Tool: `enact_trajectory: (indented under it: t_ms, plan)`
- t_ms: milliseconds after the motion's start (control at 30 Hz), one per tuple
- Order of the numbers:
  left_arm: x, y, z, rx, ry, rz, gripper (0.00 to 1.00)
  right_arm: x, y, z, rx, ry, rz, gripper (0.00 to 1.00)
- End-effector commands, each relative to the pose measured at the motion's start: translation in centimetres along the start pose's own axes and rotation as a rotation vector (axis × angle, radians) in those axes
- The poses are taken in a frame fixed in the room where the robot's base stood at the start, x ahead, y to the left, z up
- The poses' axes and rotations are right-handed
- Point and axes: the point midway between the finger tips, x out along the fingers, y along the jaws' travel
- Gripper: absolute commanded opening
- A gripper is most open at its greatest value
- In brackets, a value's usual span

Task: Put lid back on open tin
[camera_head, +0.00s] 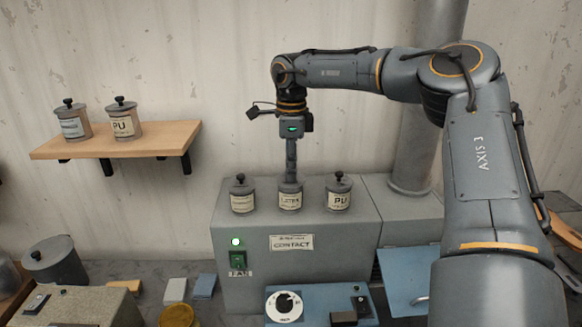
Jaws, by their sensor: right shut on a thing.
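Three grey labelled tins stand in a row on top of the grey machine box. The left tin (243,199) and the right "PU" tin (339,198) have lids with black knobs on. My right gripper (291,176) points straight down over the middle "LATEX" tin (290,202). It is shut at the top of this tin, on what seems to be the knob of its lid (290,186); the fingers hide the knob. The lid looks level and at the tin's rim; I cannot tell whether it is fully seated. My left gripper is not in view.
The grey machine box (345,252) carries a green lamp and a "CONTACT" label. A wooden shelf (160,138) at left holds two lidded tins (124,121). A dark lidded pot (55,265) and a yellow pot (178,316) stand below. A grey pipe (412,165) rises behind my right arm.

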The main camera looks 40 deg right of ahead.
Motion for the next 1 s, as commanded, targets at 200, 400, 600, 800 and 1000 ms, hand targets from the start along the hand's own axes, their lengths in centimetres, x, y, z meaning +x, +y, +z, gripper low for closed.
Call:
enact_trajectory:
  t_ms: [200,400,600,800,1000]
  plan:
    - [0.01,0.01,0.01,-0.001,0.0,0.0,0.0,-0.01,0.01,0.02,0.0,0.0,0.0,0.0]
    - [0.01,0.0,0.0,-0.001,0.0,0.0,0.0,0.0,0.01,0.01,0.0,0.0,0.0,0.44]
    - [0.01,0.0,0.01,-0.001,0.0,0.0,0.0,0.0,0.01,0.01,0.0,0.0,0.0,0.44]
    - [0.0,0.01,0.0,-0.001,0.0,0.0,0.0,0.01,0.01,0.0,0.0,0.0,0.001,0.67]
    - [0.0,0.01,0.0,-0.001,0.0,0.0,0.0,0.0,0.01,0.0,0.0,0.0,0.001,0.67]
